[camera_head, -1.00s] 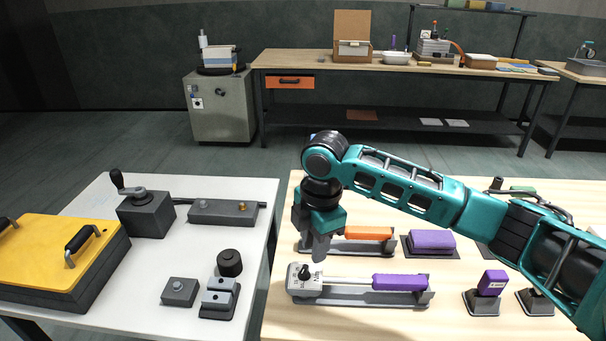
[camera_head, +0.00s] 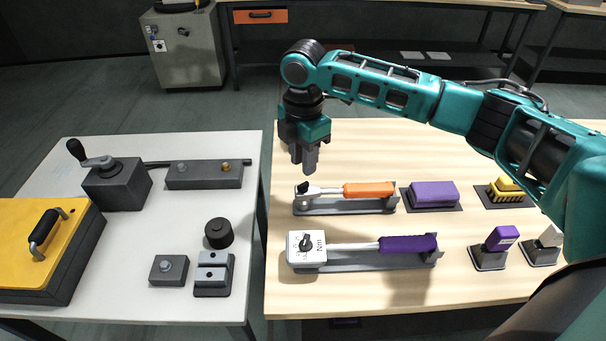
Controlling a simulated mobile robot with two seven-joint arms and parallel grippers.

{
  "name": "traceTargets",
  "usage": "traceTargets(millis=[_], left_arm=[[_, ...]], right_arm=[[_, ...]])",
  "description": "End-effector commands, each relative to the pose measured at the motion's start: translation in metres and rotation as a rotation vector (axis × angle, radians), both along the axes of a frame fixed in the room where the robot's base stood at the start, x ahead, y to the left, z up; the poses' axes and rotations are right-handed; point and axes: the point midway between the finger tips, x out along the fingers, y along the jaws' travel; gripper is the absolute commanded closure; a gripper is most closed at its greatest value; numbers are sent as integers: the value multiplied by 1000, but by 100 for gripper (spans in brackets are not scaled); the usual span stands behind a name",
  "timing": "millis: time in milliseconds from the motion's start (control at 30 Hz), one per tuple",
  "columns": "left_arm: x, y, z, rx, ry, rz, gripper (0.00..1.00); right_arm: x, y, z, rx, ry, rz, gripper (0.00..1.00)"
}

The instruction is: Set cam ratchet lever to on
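An orange-handled ratchet (camera_head: 368,190) lies in a grey holder on the wooden table, its dark head with a small black lever at the left end. I take it for the cam ratchet, but no label is readable. The lever's exact setting is too small to tell. My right gripper (camera_head: 304,168) points down above and just behind the ratchet's head, apart from it. Its two fingers appear side by side, with nothing visible between them; the gap cannot be judged. My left gripper is out of view.
In front lies a torque wrench (camera_head: 408,244) with a purple handle and a white dial head. A purple block (camera_head: 434,194) and a yellow brush (camera_head: 505,190) stand to the right. The white table (camera_head: 130,285) at left holds a crank box (camera_head: 115,184) and a yellow-topped case (camera_head: 35,235).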

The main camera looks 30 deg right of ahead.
Motion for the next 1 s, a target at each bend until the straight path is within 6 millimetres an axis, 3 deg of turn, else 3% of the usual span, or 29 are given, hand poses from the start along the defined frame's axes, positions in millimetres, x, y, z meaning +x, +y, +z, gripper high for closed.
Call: traceTargets(millis=[200,700,1000], left_arm=[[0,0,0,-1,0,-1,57],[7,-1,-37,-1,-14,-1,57],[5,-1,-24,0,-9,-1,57]], right_arm=[[0,0,-18,0,1,0,70],[0,0,-56,-1,-1,1,70],[0,0,-52,1,0,0,70]])
